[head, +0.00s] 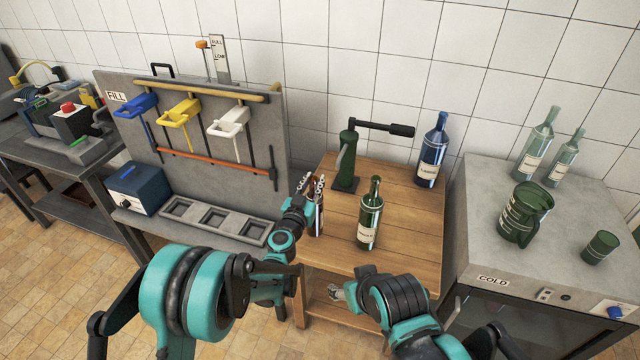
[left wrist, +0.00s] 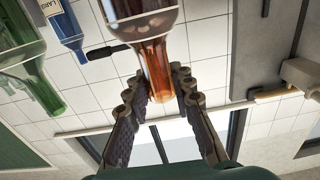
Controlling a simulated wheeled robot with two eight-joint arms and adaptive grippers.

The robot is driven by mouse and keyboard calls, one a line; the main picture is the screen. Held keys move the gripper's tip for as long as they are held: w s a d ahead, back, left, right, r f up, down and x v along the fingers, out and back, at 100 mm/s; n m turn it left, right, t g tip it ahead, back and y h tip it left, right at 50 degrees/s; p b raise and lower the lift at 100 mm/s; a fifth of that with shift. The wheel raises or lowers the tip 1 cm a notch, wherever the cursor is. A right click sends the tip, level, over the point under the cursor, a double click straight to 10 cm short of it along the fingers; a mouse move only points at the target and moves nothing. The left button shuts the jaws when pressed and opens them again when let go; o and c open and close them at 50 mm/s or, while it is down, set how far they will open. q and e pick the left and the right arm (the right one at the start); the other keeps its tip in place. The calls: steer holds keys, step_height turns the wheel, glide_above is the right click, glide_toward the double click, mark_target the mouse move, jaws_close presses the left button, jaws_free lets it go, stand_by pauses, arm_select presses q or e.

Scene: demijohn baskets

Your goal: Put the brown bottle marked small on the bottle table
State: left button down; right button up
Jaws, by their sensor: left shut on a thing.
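The brown bottle (left wrist: 155,55) shows amber between the fingers in the left wrist view, its neck towards the palm. In the head view the brown bottle (head: 316,218) is a dark, labelled shape at the left edge of the wooden bottle table (head: 412,232). My left gripper (head: 311,184) is shut on its upper part; the fingers also show in the left wrist view (left wrist: 160,98). I cannot tell whether its base touches the tabletop, nor read its label. My right gripper (head: 337,291) is low by the table front, mostly hidden by its arm.
A green bottle (head: 370,216) stands right of the brown one. A green corking tool (head: 346,165) and a blue bottle (head: 433,150) stand behind. The grey COLD cabinet (head: 475,225) bears several green vessels. The filling board (head: 200,140) stands left. The table's right front is clear.

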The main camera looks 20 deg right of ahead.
mark_target(312, 195)
arm_select(q)
steer(key=shift+f+b, duration=0.85)
steer(key=shift+f, duration=1.2)
steer(key=c, duration=1.3)
jaws_free()
steer(key=shift+s, duration=0.1)
